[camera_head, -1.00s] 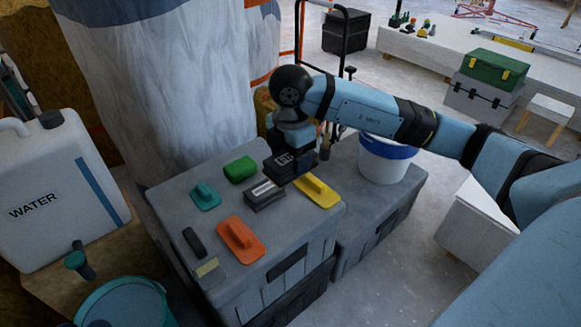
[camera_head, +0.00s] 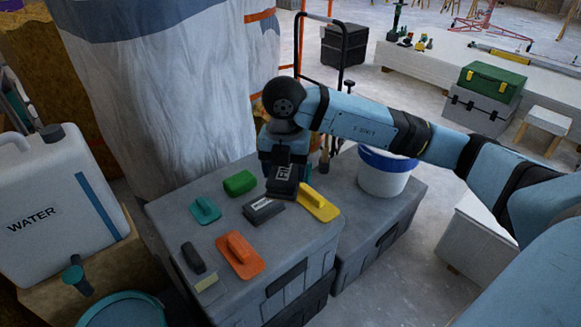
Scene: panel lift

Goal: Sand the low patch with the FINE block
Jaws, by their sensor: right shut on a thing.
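My right gripper (camera_head: 284,162) is shut on a dark block (camera_head: 283,186) whose partly readable label appears to begin "FIN". The block is tilted, with its labelled face toward the camera. It is held at the back right of the grey tool chest (camera_head: 323,235), near another dark block (camera_head: 263,211) with a light label too small to read. A yellow float (camera_head: 318,204) lies just right of both blocks. I cannot tell how far the held block is above the chest top. My left gripper is not in view. I see no patch that I can identify.
A green block (camera_head: 239,183), a teal tool (camera_head: 205,210), an orange float (camera_head: 240,254) and a dark-handled tool (camera_head: 194,257) lie on the chest. A white bucket (camera_head: 384,178) stands behind right. A plastic-wrapped column (camera_head: 165,100) rises behind; a water can (camera_head: 60,205) stands left.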

